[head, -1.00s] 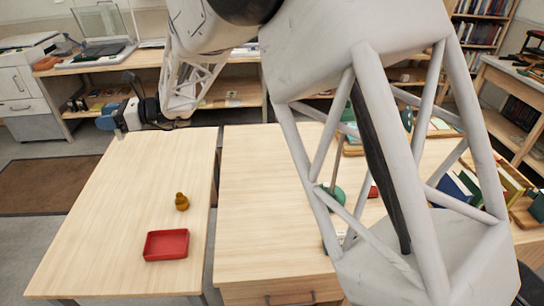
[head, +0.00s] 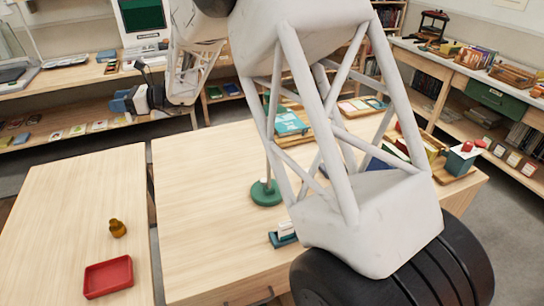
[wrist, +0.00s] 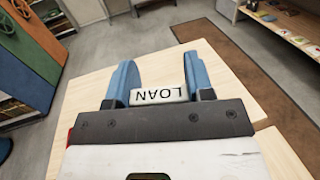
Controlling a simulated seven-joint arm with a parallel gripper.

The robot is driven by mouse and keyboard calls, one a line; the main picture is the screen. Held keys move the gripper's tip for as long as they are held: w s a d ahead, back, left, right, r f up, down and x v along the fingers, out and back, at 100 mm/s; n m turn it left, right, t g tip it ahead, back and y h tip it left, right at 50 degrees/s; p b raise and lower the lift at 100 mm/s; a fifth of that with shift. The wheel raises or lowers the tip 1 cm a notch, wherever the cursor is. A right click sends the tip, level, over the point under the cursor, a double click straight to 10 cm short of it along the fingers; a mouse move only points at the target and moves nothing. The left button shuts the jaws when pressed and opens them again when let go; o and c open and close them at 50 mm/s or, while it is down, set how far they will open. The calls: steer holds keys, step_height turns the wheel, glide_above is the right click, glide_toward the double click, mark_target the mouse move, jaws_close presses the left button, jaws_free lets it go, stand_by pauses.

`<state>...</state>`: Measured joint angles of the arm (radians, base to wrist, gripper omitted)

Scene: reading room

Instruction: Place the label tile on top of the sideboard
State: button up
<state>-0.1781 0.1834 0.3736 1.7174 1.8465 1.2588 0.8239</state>
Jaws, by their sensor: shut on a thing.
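My gripper (wrist: 160,85) is shut on the label tile (wrist: 158,96), a small white piece marked LOAN, upside down in the wrist view. Its blue fingers press it from both sides. In the head view my gripper (head: 125,103) is at the far left, beyond the back edge of the left table; the tile cannot be made out there. A long wooden unit with a pale top and a green drawer, which looks like the sideboard (head: 450,68), stands along the right wall, far from my gripper. Several items are on its top.
The left table (head: 70,200) holds a red tray (head: 108,277) and a small brown pawn-like object (head: 117,228). The middle table (head: 190,190) carries a green round base (head: 266,193), and books and boxes at its right. A back shelf unit (head: 85,75) stands behind my gripper.

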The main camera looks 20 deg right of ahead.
steer(key=w+d+m+t+h, duration=0.1)
steer(key=w+d+m+t, duration=0.15)
steer(key=d, duration=0.95)
steer(key=w+d+m+t+h, duration=0.1)
steer(key=w+d+t, duration=0.25)
steer(key=d, duration=0.75)
steer(key=m+t+h, duration=0.3)
glide_above(256, 147)
step_height(256, 147, down, 17)
steer(key=shift+s+d+f, duration=0.1)
steer(key=shift+f, duration=0.35)
step_height(256, 147, down, 6)
steer(key=shift+f, duration=0.15)
steer(key=shift+f, duration=0.1)
steer(key=shift+f, duration=1.75)
steer(key=shift+f, duration=0.1)
